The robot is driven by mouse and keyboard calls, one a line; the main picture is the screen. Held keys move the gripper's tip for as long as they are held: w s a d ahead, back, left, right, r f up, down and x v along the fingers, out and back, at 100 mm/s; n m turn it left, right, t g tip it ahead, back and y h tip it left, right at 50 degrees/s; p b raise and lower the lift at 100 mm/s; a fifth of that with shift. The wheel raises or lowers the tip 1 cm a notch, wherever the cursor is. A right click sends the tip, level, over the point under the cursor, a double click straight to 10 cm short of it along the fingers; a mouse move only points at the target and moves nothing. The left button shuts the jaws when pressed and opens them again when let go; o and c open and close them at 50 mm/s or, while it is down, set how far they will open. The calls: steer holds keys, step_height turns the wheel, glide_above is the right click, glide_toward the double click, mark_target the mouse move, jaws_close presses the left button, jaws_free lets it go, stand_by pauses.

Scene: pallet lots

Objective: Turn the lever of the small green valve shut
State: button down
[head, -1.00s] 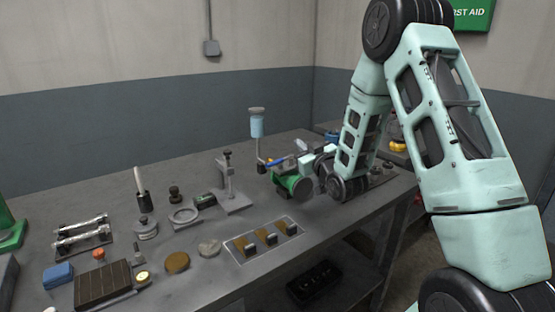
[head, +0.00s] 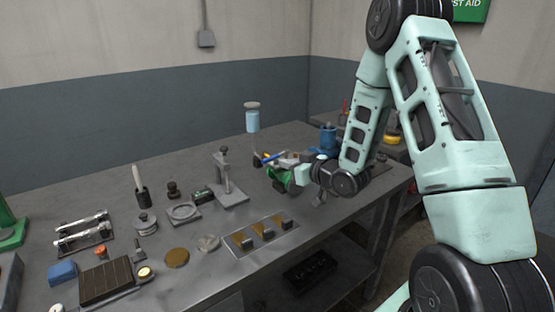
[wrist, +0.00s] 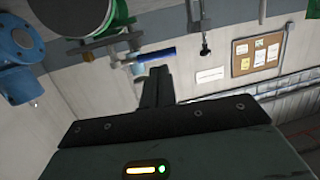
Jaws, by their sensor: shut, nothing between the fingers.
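The small green valve (head: 281,177) stands toward the right end of the bench in the head view, partly hidden by my wrist. Its lever has a blue grip (head: 272,157) that points left above the body. In the wrist view a part of the green body (wrist: 122,12) is at the top edge, and the blue-gripped lever (wrist: 157,55) lies sideways below it. My gripper (wrist: 158,72) is shut and empty, its fingers just beside the blue grip in that picture. I cannot tell whether they touch it. In the head view the fingertips are hard to make out.
A blue flanged fitting (head: 327,138) stands behind my wrist and shows in the wrist view (wrist: 18,65). A post with a light-blue cylinder (head: 252,121) stands behind the valve. A grey clamp stand (head: 228,180) and a slotted plate (head: 258,235) are to the left.

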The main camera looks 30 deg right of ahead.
mark_target(268, 159)
steer(key=shift+p+x, duration=0.5)
steer(key=shift+x, duration=1.85)
steer(key=shift+w+a+b, duration=0.4)
steer(key=shift+w+b, duration=0.2)
steer(key=shift+w, duration=0.2)
steer(key=shift+s+a+r, duration=0.1)
steer(key=shift+s, duration=0.05)
